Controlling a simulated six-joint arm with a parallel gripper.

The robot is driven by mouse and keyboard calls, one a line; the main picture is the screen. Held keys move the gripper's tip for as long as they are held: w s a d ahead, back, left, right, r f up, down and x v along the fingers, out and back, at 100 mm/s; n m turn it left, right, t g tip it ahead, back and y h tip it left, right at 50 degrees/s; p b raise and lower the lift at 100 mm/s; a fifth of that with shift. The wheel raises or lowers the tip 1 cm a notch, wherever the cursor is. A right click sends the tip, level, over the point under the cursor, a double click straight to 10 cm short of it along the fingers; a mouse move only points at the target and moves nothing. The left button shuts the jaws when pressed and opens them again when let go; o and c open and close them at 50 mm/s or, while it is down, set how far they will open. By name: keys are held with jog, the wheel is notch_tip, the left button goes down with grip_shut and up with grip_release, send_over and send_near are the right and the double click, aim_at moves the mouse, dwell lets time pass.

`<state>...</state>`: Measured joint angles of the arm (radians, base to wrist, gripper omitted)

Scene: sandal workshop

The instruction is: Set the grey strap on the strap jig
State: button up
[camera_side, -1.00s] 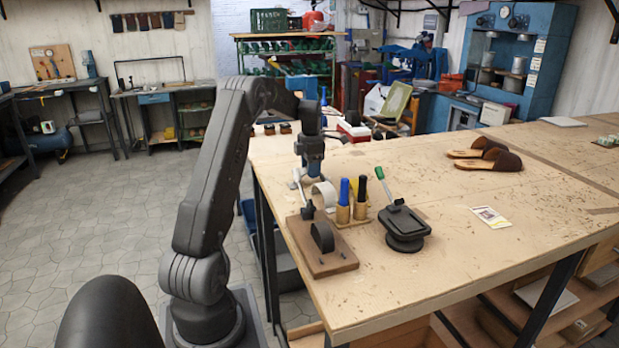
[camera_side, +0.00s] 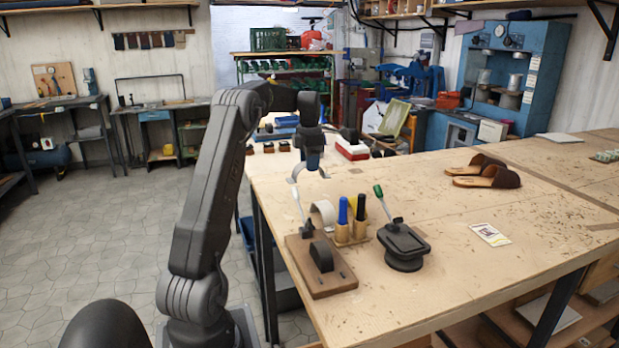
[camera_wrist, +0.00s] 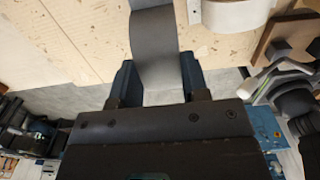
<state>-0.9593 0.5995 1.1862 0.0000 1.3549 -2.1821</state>
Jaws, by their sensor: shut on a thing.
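My gripper (camera_side: 312,160) is over the table's back left part, shut on the grey strap (camera_side: 297,170). In the wrist view, the strap (camera_wrist: 154,45) runs up from between my two fingers (camera_wrist: 156,80) as a curved band. The strap jig (camera_side: 322,282) is a brown wooden base with a dark rounded form (camera_side: 321,256) and a lever clamp (camera_side: 301,213). It stands on the table's near left part, in front of my gripper, and its form is bare. In the wrist view, part of the clamp (camera_wrist: 285,82) shows at the right.
A whitish curved band (camera_side: 323,211) stands behind the jig. A holder with blue and black-handled tools (camera_side: 351,230) and a dark swivel stand (camera_side: 404,245) with a green-tipped lever are to its right. Sandals (camera_side: 487,175) and a card (camera_side: 490,234) lie farther right. The middle table is clear.

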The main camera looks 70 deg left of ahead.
jog(key=shift+w+d+r+m, duration=0.1)
jog(key=shift+d+r+m, duration=0.05)
jog(key=shift+r, duration=0.4)
jog(key=shift+w+d+r+m, duration=0.1)
jog(key=shift+d+r+m, duration=0.05)
jog(key=shift+r, duration=0.35)
jog(key=w+d+r+m, duration=0.1)
jog(key=w+d+m, duration=0.2)
jog(key=d+m, duration=0.95)
jog(key=w+d+r+m, duration=0.2)
jog(key=d+m, duration=0.9)
jog(key=d, duration=0.3)
jog(key=w+d+r+m, duration=0.1)
jog(key=w+d+m, duration=0.2)
jog(key=d+m, duration=0.95)
jog(key=n, duration=1.8)
send_near(322, 246)
jog(key=f, duration=0.3)
jog(key=w+f, duration=0.1)
jog(key=f, duration=0.1)
jog(key=shift+d+f, duration=0.1)
jog(key=shift+f, duration=0.1)
jog(key=shift+s, duration=0.3)
jog(key=shift+s+f+n, duration=0.2)
jog(key=shift+f+n, duration=0.05)
jog(key=shift+n, duration=0.05)
jog(key=shift+f, duration=1.3)
